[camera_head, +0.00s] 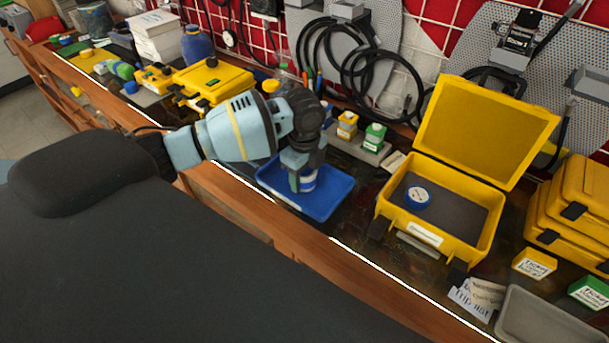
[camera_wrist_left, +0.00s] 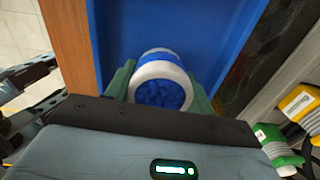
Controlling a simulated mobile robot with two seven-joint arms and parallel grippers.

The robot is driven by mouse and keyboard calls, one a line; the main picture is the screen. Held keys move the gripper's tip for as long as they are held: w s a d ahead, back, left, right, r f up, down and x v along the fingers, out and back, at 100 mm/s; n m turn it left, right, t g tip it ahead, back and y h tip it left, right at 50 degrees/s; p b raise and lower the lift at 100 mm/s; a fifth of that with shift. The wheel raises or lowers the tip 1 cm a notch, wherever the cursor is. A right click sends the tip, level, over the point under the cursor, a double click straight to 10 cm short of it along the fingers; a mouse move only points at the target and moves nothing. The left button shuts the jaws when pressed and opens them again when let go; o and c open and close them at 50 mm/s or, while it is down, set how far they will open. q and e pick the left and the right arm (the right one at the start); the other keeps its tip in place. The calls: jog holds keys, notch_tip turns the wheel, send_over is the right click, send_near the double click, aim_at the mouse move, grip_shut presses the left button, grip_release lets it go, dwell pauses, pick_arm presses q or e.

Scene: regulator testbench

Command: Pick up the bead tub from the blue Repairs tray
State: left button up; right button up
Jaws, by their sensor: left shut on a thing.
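The blue tray (camera_head: 337,190) lies on the bench in the middle of the head view, and its floor also fills the top of the left wrist view (camera_wrist_left: 210,25). The bead tub (camera_head: 308,181) is in the tray, a small white and blue tub partly hidden by the gripper. In the left wrist view the bead tub (camera_wrist_left: 160,92) shows its white rim and blue beads inside. My left gripper (camera_head: 303,182) is shut on the tub, with green fingers at both sides of it. I cannot tell whether the tub touches the tray floor. My right gripper is not in view.
An open yellow case (camera_head: 448,243) with a blue tape roll (camera_head: 418,197) inside stands right of the tray. Small yellow and green boxes (camera_head: 375,137) sit behind it. A closed yellow case (camera_head: 213,82) is at the left. The wooden bench edge (camera_head: 235,200) runs in front.

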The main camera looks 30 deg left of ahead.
pick_arm(q)
jog(key=shift+c, duration=0.6)
jog(key=shift+r, duration=0.1)
jog(key=shift+r, duration=0.5)
notch_tip(320, 180, up, 2)
jog(key=shift+w+r, duration=0.1)
jog(key=shift+s+d+r, duration=0.2)
jog(key=shift+s+d, duration=0.05)
jog(key=shift+s, duration=0.4)
jog(key=s+d, duration=0.3)
jog(key=s, duration=0.3)
jog(key=s+d+r+p, duration=0.1)
jog(key=s+d, duration=0.2)
jog(key=s, duration=0.4)
jog(key=shift+s, duration=0.25)
